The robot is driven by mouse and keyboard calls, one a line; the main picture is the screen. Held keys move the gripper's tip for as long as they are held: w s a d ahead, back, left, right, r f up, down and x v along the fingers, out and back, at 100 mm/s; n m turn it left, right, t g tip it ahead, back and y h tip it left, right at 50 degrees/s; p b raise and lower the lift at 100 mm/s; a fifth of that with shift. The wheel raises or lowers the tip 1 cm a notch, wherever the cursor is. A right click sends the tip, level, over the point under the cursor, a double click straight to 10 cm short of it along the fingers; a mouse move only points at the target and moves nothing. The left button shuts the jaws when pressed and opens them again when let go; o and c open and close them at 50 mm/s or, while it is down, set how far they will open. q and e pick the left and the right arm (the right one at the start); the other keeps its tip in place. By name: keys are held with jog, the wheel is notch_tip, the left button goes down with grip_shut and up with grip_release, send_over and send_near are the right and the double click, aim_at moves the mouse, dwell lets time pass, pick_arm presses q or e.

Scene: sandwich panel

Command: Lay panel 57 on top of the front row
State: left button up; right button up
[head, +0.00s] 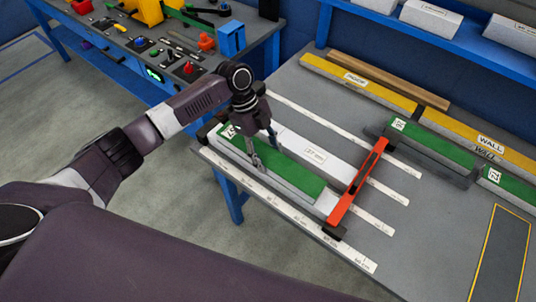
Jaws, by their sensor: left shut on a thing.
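A panel with a green top (295,180) and pale sides lies lengthwise at the left of the workbench, between white measuring strips. A white tag (229,131) at its far left end has a number that I cannot read surely. My left gripper (265,150) points down over this panel and is shut on it near its middle. Two other green-topped panels, one at the centre right (435,147) and one at the right edge (513,187), lie end to end with a small gap. Their tags are too small to read surely. My right gripper is not in view.
A red bar (358,185) crosses the strips just right of the held panel. A white piece marked in cm (310,152) lies behind it. Yellow-topped pieces, one marked WALL (490,143), lie along the back. A yellow-outlined dark area (497,260) is clear at the right.

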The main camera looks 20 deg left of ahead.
pick_arm(q)
jog(key=shift+f, duration=0.2)
jog(key=o, duration=1.3)
jog(key=shift+o, duration=0.2)
jog(key=shift+r, duration=0.1)
